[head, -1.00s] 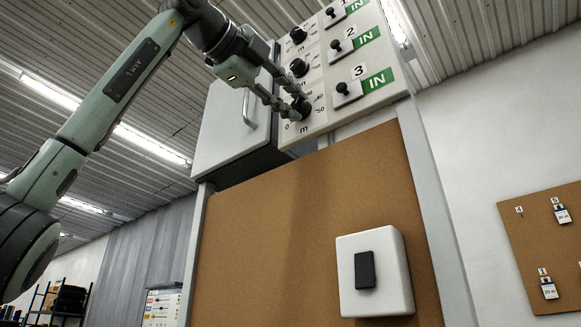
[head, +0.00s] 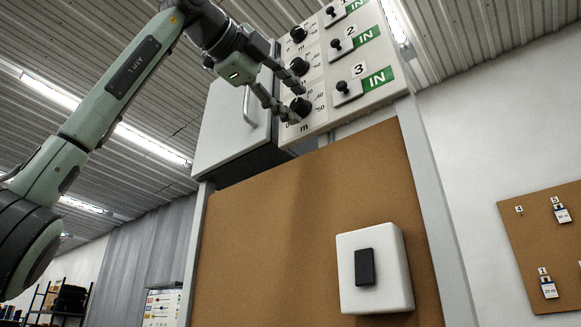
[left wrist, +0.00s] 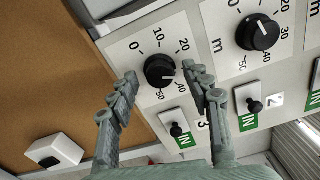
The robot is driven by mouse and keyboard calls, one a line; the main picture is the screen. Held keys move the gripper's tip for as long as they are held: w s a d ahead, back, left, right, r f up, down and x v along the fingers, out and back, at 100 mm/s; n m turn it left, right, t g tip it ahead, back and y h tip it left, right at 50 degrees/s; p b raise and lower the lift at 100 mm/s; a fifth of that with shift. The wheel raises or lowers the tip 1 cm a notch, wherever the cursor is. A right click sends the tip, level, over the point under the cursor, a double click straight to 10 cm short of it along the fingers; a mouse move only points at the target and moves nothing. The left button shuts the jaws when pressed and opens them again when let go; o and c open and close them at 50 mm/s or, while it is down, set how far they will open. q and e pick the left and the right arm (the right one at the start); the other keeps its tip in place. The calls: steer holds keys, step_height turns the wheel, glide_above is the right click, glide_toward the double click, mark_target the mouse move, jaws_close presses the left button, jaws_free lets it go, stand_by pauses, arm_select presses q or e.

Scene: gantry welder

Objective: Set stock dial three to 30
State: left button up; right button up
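Stock dial three (head: 302,106) is a black round knob, lowest in the dial column on the pale panel. It also shows in the left wrist view (left wrist: 158,67), with 0, 10, 20, 40 and 50 around it. Its white mark points right, between 20 and 40, where my finger covers the scale. My left gripper (head: 299,103) is open, with one finger on each side of the knob. In the left wrist view (left wrist: 161,73) gaps show between the knob and both fingertips. My right gripper is not in view.
Dial two (head: 299,67) sits just above, close to my upper finger. The toggle switch marked 3 (head: 342,87) with a green IN label is to the right. A grey cabinet door with a handle (head: 249,106) is left of the panel. A brown board (head: 310,210) lies below.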

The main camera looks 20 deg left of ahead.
arm_select(q)
steer(key=shift+s, duration=0.1)
steer(key=v, duration=1.2)
stand_by(0.4)
